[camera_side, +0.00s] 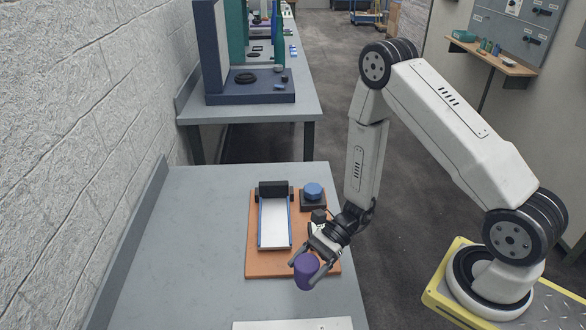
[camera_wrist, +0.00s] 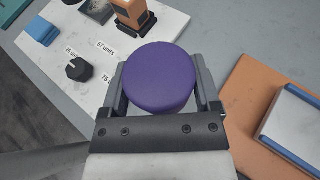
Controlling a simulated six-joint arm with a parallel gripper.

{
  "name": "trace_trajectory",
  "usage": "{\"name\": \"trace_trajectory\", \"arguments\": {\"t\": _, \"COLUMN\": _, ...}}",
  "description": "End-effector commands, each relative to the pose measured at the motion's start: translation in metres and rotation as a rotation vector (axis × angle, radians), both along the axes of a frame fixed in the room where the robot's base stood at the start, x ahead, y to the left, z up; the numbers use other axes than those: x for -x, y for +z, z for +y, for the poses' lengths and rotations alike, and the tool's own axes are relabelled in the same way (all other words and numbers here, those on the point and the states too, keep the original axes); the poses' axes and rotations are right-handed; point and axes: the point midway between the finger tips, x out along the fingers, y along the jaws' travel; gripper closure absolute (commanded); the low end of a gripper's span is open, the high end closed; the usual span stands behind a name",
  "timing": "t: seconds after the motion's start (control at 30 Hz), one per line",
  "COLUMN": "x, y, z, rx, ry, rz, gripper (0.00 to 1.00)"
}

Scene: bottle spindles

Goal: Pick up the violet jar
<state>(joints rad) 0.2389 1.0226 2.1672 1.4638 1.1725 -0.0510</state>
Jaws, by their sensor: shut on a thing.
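The violet jar (camera_side: 306,271) is a short purple cylinder held between the two fingers of my gripper (camera_side: 309,262). In the wrist view the jar's round top (camera_wrist: 158,77) fills the space between the fingertips of my gripper (camera_wrist: 160,85), with one finger on each side. In the side view the jar is at the front edge of the orange board, slightly tilted. I cannot tell whether its bottom touches anything, since its underside is hidden.
An orange board (camera_side: 261,264) carries a white tray with blue rails (camera_side: 274,222) and a blue-topped device (camera_side: 313,192). A white plate (camera_wrist: 46,55) holds a dark octagonal knob (camera_wrist: 79,69), a blue block (camera_wrist: 41,31) and an orange block (camera_wrist: 131,15). The grey table (camera_side: 180,240) is clear on the left.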

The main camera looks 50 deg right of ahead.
Motion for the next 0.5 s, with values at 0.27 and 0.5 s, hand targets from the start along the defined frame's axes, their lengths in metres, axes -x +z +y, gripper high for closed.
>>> {"name": "trace_trajectory", "arguments": {"t": 0.27, "x": 0.0, "y": 0.023, "z": 0.0, "rx": -0.001, "ry": 0.001, "rz": -0.003, "gripper": 0.92}}
{"name": "trace_trajectory", "arguments": {"t": 0.5, "x": 0.0, "y": 0.029, "z": 0.0, "rx": -0.001, "ry": 0.0, "rz": -0.001, "gripper": 0.92}}
